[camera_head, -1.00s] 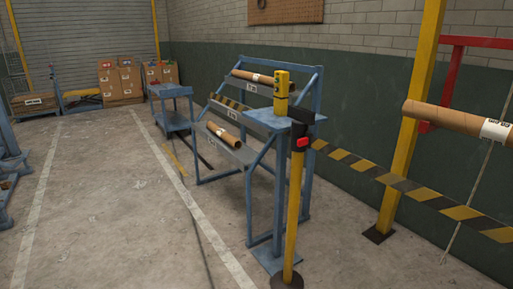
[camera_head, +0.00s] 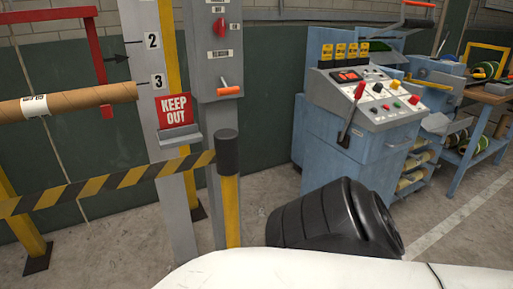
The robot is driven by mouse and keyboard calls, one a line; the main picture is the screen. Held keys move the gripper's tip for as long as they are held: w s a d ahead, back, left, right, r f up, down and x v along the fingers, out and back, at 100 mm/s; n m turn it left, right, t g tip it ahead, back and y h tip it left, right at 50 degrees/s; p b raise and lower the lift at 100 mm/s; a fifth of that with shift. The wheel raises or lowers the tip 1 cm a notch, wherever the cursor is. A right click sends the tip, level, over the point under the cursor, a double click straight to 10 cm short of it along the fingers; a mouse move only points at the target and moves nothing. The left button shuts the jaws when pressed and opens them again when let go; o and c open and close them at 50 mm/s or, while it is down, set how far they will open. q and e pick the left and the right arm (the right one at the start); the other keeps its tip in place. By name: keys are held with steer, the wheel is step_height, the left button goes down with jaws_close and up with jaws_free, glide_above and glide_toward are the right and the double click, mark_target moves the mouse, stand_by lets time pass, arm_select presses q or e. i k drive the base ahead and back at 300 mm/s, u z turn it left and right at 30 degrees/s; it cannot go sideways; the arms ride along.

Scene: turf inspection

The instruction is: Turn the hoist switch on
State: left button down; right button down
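A tall grey control post (camera_head: 210,70) stands left of centre in the head view. It carries a red rotary knob (camera_head: 220,27) with a small label below it that I cannot read. Lower on the same post is an orange-handled lever (camera_head: 229,91), its handle lying roughly level. I cannot tell from the labels which of these is the hoist switch, or whether it is on. Neither of my grippers is in view.
A red KEEP OUT sign (camera_head: 174,107) is on the numbered post beside it. A yellow barrier post (camera_head: 231,205) with striped tape (camera_head: 120,180) stands in front. A blue control console (camera_head: 355,130) is to the right. A cardboard tube (camera_head: 75,101) hangs at left.

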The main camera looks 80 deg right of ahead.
mark_target(219, 27)
steer(key=z, duration=2.2)
